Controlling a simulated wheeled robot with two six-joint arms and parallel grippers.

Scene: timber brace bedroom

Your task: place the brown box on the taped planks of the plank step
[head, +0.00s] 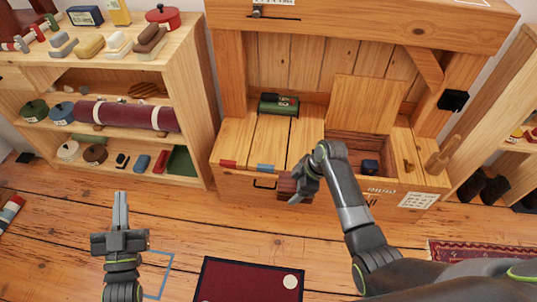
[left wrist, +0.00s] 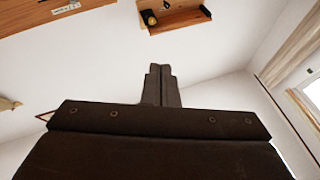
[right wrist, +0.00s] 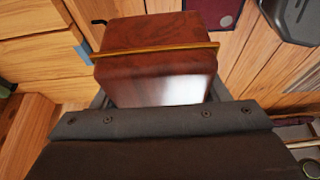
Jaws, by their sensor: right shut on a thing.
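The brown box (head: 290,188) is reddish brown with a glossy face and a thin golden band, seen closely in the right wrist view (right wrist: 155,80). My right gripper (head: 301,184) is shut on it, in front of the plank step's front edge. The plank step (head: 272,138) is pale timber. Its left plank bears red tape (head: 228,164) and the plank beside it blue tape (head: 265,168), both at the front edge. A patch of blue tape also shows in the right wrist view (right wrist: 83,53). My left gripper (head: 121,208) is shut and empty over the floor, left of the step.
A green roll (head: 278,104) lies at the back of the planks. Right of them is an open compartment with a dark blue object (head: 370,166) in it, behind which a board (head: 368,92) stands up. A loaded shelf (head: 190,105) stands left. The taped planks' front is clear.

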